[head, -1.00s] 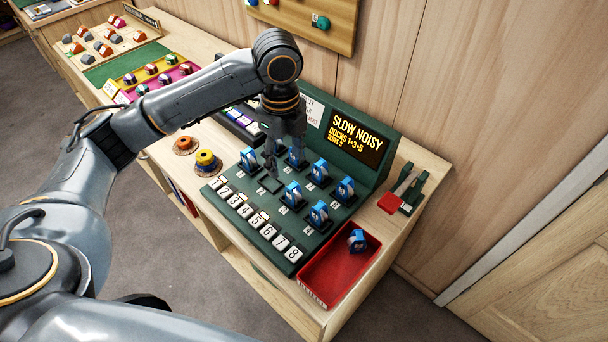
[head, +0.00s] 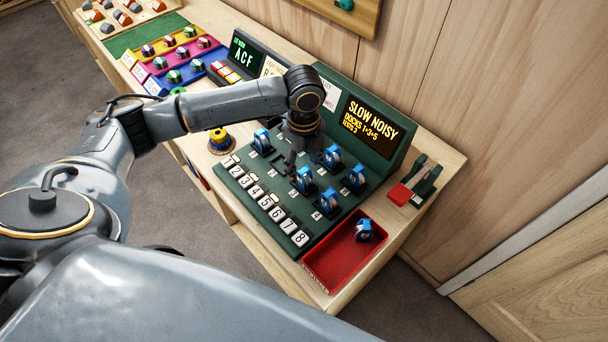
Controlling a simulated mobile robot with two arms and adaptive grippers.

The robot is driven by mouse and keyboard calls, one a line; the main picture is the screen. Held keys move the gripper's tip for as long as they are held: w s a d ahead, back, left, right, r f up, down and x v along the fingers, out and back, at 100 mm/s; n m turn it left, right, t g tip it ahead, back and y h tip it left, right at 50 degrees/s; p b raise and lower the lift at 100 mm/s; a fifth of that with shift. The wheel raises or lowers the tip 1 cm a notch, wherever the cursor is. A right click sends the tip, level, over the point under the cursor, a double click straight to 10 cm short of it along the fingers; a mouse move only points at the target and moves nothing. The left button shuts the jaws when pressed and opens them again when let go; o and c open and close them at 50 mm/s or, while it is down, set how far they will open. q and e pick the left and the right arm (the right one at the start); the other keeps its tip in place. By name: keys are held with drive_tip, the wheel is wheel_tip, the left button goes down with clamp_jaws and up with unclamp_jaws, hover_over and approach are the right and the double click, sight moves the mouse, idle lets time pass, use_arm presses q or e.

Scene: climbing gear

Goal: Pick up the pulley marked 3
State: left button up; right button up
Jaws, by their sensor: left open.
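Several blue pulleys stand in docks on the dark green board. One is at the far left of the board (head: 262,141), one in the middle of the front row (head: 303,179), one nearer the tray (head: 328,203), and two are in the back row (head: 332,157) (head: 355,179). Their marks are too small to read, so I cannot tell which is marked 3. My left gripper (head: 290,168) is open and points down, just beside the middle front pulley; contact is unclear. It and the arm hide part of the back row. My right gripper is not in view.
A red tray (head: 318,266) at the board's right end holds another blue pulley (head: 364,230). White number keys (head: 257,192) line the front edge. A display (head: 370,128) reading "SLOW NOISY, DOCKS 1+3+5" stands behind.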

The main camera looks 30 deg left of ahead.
sight(303, 170)
use_arm(q)
drive_tip(key=shift+f, duration=1.5)
clamp_jaws()
drive_tip(key=shift+r, duration=0.15)
